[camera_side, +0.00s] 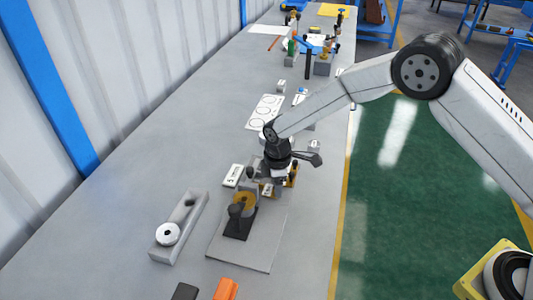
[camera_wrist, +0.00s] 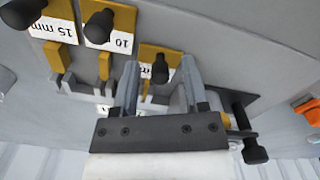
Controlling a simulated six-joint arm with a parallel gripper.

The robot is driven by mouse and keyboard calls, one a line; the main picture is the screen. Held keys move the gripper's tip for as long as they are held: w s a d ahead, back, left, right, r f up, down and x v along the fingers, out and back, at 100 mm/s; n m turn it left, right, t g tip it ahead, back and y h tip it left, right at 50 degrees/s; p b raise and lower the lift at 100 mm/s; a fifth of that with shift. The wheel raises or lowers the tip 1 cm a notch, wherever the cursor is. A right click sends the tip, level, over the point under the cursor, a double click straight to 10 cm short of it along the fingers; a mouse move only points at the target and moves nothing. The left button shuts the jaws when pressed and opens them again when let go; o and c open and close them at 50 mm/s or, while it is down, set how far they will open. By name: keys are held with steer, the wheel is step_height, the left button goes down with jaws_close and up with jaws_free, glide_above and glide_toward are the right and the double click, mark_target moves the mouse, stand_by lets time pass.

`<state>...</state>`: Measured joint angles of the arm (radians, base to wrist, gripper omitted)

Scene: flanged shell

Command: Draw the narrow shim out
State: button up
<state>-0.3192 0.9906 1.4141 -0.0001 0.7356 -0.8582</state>
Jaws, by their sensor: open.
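In the wrist view my gripper (camera_wrist: 160,72) is open, with one finger on each side of a yellow shim (camera_wrist: 148,52) that has a black knob (camera_wrist: 160,70). Its white label is mostly covered, so its size cannot be read. I cannot tell whether the fingers touch it. A yellow shim marked 10 (camera_wrist: 122,18) and one marked 15 mm (camera_wrist: 62,10) stand to the left, each with a black knob. In the side view my gripper (camera_side: 268,178) is low over the bench, with yellow pieces (camera_side: 292,172) just right of it, partly hidden.
A dark fixture with a yellow disc (camera_side: 241,203) stands on a grey plate (camera_side: 225,248) in front of my gripper. A grey block with a white ring (camera_side: 168,234) lies to the left. Orange (camera_side: 227,289) and dark (camera_side: 185,292) blocks are at the near edge. The bench's left side is clear.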

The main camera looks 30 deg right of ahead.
steer(key=shift+f, duration=0.15)
jaws_close()
stand_by(1.4)
